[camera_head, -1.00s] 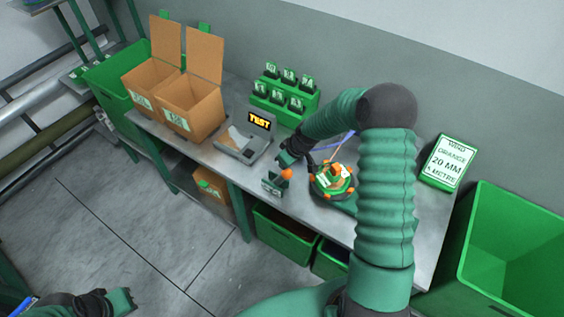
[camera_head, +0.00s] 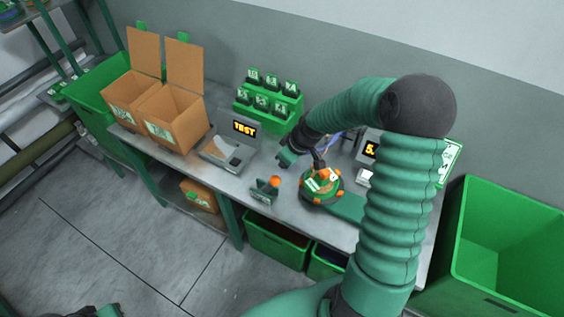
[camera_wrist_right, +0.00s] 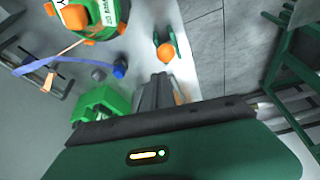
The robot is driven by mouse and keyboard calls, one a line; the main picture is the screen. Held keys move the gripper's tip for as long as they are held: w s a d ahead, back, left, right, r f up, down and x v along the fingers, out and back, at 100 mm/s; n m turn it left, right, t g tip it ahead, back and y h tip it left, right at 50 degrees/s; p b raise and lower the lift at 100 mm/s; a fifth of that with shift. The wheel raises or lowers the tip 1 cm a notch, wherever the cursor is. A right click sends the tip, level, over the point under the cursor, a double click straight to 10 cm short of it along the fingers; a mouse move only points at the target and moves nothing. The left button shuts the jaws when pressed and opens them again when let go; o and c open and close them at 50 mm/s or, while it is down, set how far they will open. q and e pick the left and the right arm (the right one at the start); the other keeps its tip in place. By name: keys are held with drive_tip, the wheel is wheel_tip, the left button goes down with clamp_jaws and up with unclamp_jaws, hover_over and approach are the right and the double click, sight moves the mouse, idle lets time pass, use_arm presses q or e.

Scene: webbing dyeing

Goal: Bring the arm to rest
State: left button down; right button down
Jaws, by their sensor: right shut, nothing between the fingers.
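My right arm curves in from the right of the head view. My right gripper (camera_head: 287,160) hangs above the workbench (camera_head: 215,178), behind the small green stand with an orange ball (camera_head: 264,191) and left of the round green and orange winder (camera_head: 321,187). It is shut and empty. In the right wrist view, the grey fingers (camera_wrist_right: 158,92) point toward the stand (camera_wrist_right: 165,50), apart from it, and the winder (camera_wrist_right: 85,18) shows at the upper left. My left gripper (camera_head: 106,312) barely shows at the bottom left edge, and its jaws are cut off.
On the bench stand open cardboard boxes (camera_head: 172,118), a TEST device (camera_head: 234,146), a green rack of labelled blocks (camera_head: 268,104) and a display (camera_head: 370,151) partly behind my arm. A large green bin (camera_head: 510,245) stands at right. The floor (camera_head: 110,235) at left is clear.

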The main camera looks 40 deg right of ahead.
drive_tip(key=s+a+r+m+g, duration=0.1)
drive_tip(key=s+a, duration=0.5)
drive_tip(key=a, duration=0.3)
drive_tip(key=s+a+r+m+b, duration=0.1)
drive_tip(key=s+a, duration=0.6)
drive_tip(key=a, duration=0.2)
drive_tip(key=shift+s+a+g+h, duration=0.25)
drive_tip(key=shift+s+g+h, duration=0.05)
drive_tip(key=shift+g, duration=0.1)
drive_tip(key=shift+d, duration=0.2)
